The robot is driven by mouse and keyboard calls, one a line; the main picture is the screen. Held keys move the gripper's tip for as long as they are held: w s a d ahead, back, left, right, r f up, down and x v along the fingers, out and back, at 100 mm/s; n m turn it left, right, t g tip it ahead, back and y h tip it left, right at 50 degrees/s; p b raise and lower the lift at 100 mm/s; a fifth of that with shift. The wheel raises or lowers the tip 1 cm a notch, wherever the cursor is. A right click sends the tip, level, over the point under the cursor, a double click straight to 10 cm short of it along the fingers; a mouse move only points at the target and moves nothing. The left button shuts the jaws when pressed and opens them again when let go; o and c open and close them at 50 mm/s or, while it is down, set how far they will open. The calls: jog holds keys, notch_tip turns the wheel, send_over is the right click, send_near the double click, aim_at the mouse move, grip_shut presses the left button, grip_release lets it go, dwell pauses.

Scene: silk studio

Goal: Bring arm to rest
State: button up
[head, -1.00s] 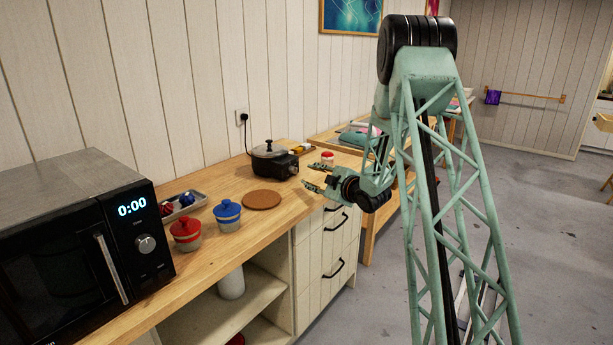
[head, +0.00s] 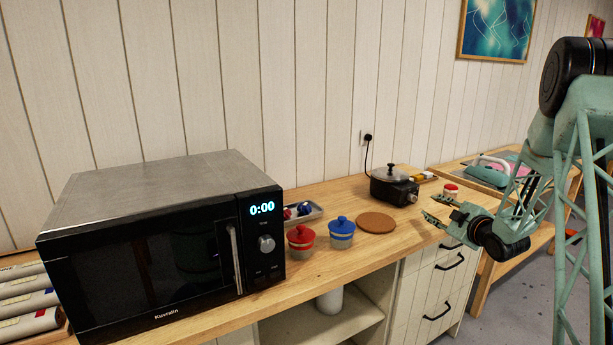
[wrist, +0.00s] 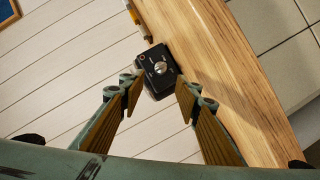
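My gripper (head: 432,208) is at the right in the head view, in front of the counter's edge, with its fingers pointing left. Its fingers are apart with nothing between them. In the wrist view the two fingers of my gripper (wrist: 158,100) are spread, and the black control box of the pot (wrist: 158,72) shows beyond the gap, apart from them. In the head view the black pot (head: 391,184) with its lid stands on the counter, behind my gripper.
The microwave (head: 150,255) reads 0:00 at the left. A red-lidded jar (head: 301,243), a blue-lidded jar (head: 342,234) and a round cork mat (head: 376,222) lie along the wooden counter (head: 330,270). Drawers with black handles (head: 450,262) are below my gripper. Floor shows at the lower right.

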jog(key=shift+a+r, duration=0.35)
jog(key=shift+r, duration=0.35)
jog(key=s+a+r+m+g+h, duration=0.1)
jog(key=s+a+r+m, duration=0.1)
jog(key=s+a+r, duration=0.3)
jog(key=s+a+r+m+g+h, duration=0.1)
jog(key=s+r+m+g+h, duration=0.1)
jog(key=r, duration=0.4)
jog(key=s+a+r+m+g, duration=0.15)
jog(key=s+a+r, duration=0.25)
jog(key=s, duration=0.4)
jog(key=s+a+r+m+g, duration=0.15)
jog(key=s+a+r, duration=0.25)
jog(key=s, duration=0.4)
jog(key=s+a+m+g, duration=0.1)
jog(key=s+a, duration=0.5)
jog(key=s, duration=0.9)
jog(key=s+a+m+g+y, duration=0.1)
jog(key=s+a, duration=0.4)
jog(key=s, duration=1.1)
jog(key=s+a+f+m+g, duration=0.1)
jog(key=s+a+m+g, duration=0.2)
jog(key=s, duration=1.2)
jog(key=a, duration=0.3)
jog(key=shift+s+a+g+p, duration=0.3)
jog(key=shift+a+g+p, duration=0.05)
jog(key=shift+g, duration=0.05)
jog(key=shift+f, duration=0.2)
